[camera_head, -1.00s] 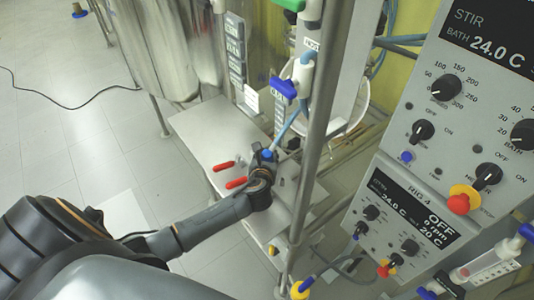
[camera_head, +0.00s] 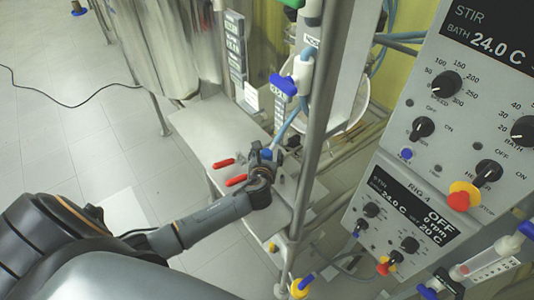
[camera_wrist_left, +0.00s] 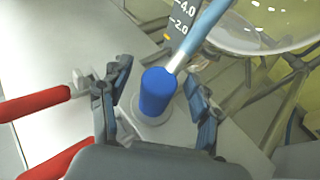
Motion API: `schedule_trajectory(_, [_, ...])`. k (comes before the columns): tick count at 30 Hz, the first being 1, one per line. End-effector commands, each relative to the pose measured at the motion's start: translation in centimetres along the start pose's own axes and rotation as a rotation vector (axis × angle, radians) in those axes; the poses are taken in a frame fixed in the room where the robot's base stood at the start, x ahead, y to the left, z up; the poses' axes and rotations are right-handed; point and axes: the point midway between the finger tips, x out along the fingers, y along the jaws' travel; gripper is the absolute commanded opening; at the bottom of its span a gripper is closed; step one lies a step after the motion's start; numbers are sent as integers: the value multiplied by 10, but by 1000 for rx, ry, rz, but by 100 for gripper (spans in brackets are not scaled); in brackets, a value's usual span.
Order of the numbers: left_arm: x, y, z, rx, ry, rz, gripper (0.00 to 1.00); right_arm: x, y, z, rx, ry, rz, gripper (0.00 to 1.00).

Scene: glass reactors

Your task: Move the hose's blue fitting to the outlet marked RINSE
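The blue fitting (camera_wrist_left: 157,92) at the lower end of the light-blue hose (camera_wrist_left: 205,30) sits over a round grey port in the left wrist view. It shows small in the head view (camera_head: 266,154). My left gripper (camera_wrist_left: 162,98) is open, with one finger on each side of the fitting and visible gaps to it. In the head view my left gripper (camera_head: 264,157) is at the grey bench unit, and the hose (camera_head: 288,126) rises to the upper right. I cannot read a RINSE mark. My right gripper is out of view.
Two red handles (camera_head: 223,164) (camera_head: 236,181) lie left of my left gripper over the grey bench top (camera_head: 205,128). A steel post (camera_head: 314,125) stands just right of it. Control panels (camera_head: 460,110) fill the right side. A steel vessel (camera_head: 165,45) stands behind.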

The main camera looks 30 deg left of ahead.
Motion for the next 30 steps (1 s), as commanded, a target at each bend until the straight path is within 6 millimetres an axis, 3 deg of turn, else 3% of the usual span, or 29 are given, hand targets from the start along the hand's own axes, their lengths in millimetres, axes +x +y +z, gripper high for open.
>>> schedule_trajectory(8, [-11,0,-2,1,2,-2,62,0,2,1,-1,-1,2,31])
schedule_trajectory(21, [-97,0,-1,0,1,-2,62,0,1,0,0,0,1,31])
schedule_trajectory(30, [-120,0,0,1,0,0,62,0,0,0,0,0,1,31])
